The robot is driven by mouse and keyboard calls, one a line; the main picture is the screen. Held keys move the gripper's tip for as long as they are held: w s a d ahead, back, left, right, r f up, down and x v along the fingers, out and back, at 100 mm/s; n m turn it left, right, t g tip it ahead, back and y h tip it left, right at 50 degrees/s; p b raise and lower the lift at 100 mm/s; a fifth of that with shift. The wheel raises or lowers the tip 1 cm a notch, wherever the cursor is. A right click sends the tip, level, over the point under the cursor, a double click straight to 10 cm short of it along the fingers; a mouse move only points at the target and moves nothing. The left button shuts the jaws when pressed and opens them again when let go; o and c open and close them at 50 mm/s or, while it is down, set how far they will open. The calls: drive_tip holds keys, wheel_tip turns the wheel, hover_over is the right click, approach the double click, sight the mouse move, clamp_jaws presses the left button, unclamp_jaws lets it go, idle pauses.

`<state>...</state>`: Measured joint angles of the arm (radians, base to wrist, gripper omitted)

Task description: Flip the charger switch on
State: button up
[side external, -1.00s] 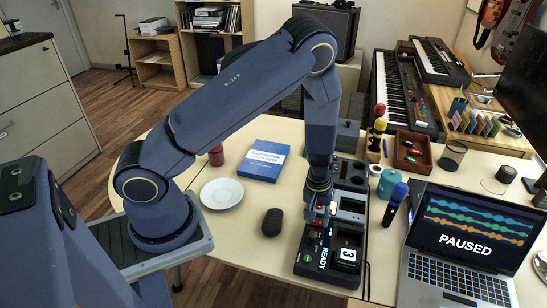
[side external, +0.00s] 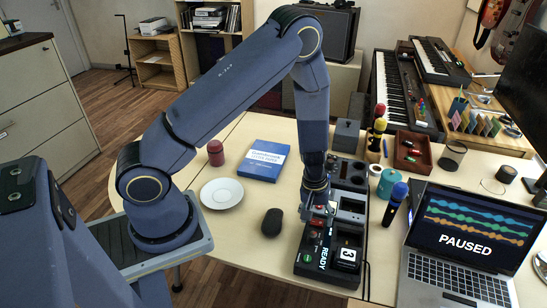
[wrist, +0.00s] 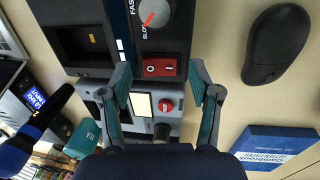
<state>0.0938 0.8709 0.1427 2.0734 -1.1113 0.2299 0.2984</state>
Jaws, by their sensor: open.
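The charger is a dark unit (side external: 318,262) near the table's front edge, with a green light, a READY label and a panel showing 3. In the wrist view its red rocker switch (wrist: 159,67), marked O and I, lies between and slightly beyond my fingertips. I cannot tell which side is pressed. My gripper (wrist: 160,78) is open and empty, with one teal finger on either side of the switch. In the side view my gripper (side external: 318,208) is low over the charger and partly hides the switch. Contact cannot be told.
A laptop (side external: 462,245) stands right.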

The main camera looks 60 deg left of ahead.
wheel_tip(320, 180, up, 12)
drive_tip(key=s+a, duration=0.1)
idle(0.5)
drive_tip(key=shift+s+a, duration=0.1)
wheel_tip(320, 180, up, 19)
drive_tip(key=s+d+m+t+h, duration=0.1)
drive_tip(key=d+m+t+h, duration=0.1)
drive_tip(key=t, duration=0.2)
drive_tip(key=s+a+r+m+y, duration=0.1)
drive_tip(key=s+r+m, duration=0.1)
drive_tip(key=s, duration=0.5)
drive_tip(key=s+a+r+m+y, duration=0.1)
drive_tip(key=s+r+m+y, duration=0.1)
drive_tip(key=s+m, duration=0.3)
drive_tip(key=s, duration=0.3)
